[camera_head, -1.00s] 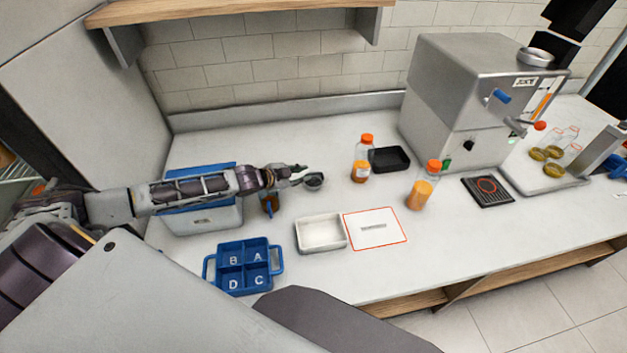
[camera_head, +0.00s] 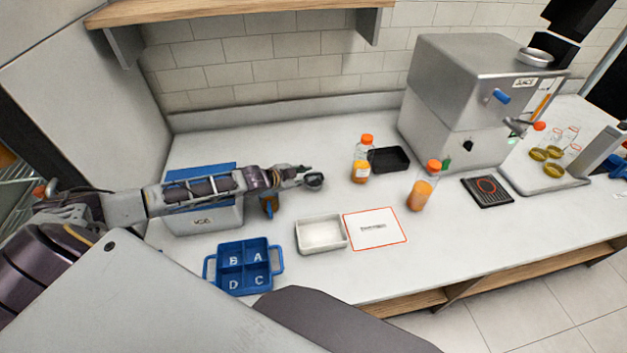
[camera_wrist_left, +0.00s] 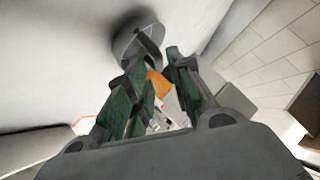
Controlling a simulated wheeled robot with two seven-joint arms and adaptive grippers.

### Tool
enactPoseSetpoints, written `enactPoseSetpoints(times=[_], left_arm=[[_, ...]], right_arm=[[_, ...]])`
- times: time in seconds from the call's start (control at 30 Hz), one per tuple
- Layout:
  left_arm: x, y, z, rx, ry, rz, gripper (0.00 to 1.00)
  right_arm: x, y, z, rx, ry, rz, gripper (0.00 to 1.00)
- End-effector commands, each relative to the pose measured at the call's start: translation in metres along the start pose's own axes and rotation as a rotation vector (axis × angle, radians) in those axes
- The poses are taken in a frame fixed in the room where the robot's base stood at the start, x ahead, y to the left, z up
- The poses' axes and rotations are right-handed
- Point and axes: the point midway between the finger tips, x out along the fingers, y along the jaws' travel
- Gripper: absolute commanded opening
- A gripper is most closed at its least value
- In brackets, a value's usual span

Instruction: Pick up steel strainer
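The steel strainer (camera_head: 314,181) is a small round grey bowl above the counter's left half. In the left wrist view the strainer (camera_wrist_left: 136,38) shows just past the fingertips, nearer the left finger, with a dark shadow beside it. My left gripper (camera_head: 304,171) is right at the strainer, reaching in from the left. In the wrist view the green-padded fingers of the left gripper (camera_wrist_left: 156,62) stand with a narrow gap at their tips. Whether they clasp the strainer's handle cannot be made out. My right gripper is not in view.
Orange-capped bottles (camera_head: 421,190) stand to the right, near a black tray (camera_head: 389,153). A white tray (camera_head: 321,247), a red-edged mat (camera_head: 383,240) and a blue divided tray (camera_head: 246,290) lie in front. The juicer (camera_head: 440,122) stands at the back right.

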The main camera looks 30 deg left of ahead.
Motion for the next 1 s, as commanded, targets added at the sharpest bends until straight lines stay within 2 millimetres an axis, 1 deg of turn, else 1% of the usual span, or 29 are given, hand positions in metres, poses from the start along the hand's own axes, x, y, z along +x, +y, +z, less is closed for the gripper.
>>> enactPoseSetpoints(times=[0.2, 0.43, 0.6, 1.0], left_arm=[[0.016, 0.001, 0.001, -0.002, 0.002, 0.000, 0.23], [0.029, 0.001, 0.001, -0.001, 0.002, 0.000, 0.23], [0.032, 0.001, 0.001, 0.000, 0.001, 0.000, 0.23], [0.032, 0.001, 0.001, 0.000, 0.000, 0.001, 0.23]], right_arm=[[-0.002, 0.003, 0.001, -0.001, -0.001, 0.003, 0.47], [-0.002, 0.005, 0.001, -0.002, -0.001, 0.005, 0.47], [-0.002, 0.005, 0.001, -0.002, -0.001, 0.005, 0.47], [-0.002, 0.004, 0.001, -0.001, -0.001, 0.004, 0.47]])
